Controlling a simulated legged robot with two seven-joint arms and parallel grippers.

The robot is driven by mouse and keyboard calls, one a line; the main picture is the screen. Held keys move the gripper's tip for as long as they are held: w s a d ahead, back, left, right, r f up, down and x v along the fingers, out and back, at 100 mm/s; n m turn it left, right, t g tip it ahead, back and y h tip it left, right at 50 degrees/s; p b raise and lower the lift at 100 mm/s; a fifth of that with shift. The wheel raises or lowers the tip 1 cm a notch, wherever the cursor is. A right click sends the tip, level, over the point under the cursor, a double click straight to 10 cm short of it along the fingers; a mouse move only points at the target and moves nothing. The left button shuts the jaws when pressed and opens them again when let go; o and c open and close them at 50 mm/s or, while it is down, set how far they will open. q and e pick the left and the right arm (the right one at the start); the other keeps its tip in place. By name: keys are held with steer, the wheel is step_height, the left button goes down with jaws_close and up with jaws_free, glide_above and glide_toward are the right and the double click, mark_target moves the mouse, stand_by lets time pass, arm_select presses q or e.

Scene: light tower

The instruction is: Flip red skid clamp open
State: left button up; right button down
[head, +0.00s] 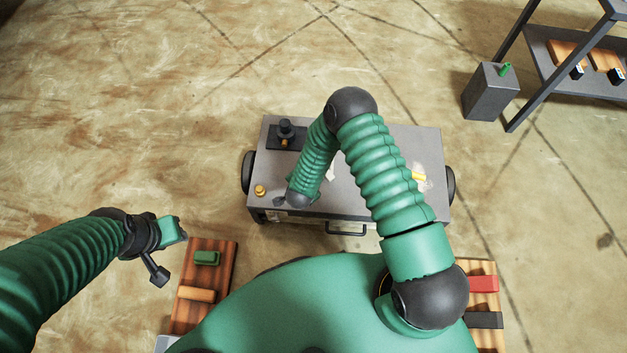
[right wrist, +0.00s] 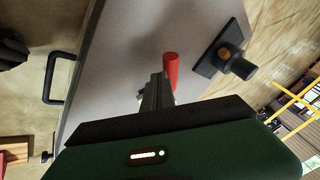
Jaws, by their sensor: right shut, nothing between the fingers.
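In the right wrist view a red cylindrical grip (right wrist: 171,70), seemingly the handle of the red skid clamp, stands out over the grey cart top. My right gripper (right wrist: 157,82) is shut and empty, its fingertips close beside the red grip; I cannot tell if they touch. The lower part of the clamp is hidden behind the fingers. In the head view my right arm covers that spot and no red clamp shows on the cart. My left gripper (head: 172,232) is off to the left of the cart, above a wooden board; its fingers are not clear.
The grey cart (head: 400,145) carries a black fixture (head: 286,132) and a yellow knob (head: 260,190). A black handle (head: 346,230) is on its near side. Wooden boards with coloured blocks (head: 207,258) lie at lower left and right. A shelf (head: 560,75) and a grey bin (head: 490,92) stand at upper right.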

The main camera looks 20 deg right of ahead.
steer(key=w+m, duration=0.1)
steer(key=w+a+m+h, duration=0.1)
steer(key=shift+w+a+r+m+g+p, duration=0.1)
steer(key=shift+w+m+g+p, duration=0.05)
steer(key=shift+m+g+p, duration=0.2)
steer(key=shift+w+a, duration=0.2)
steer(key=shift+w, duration=1.05)
steer(key=shift+p, duration=0.35)
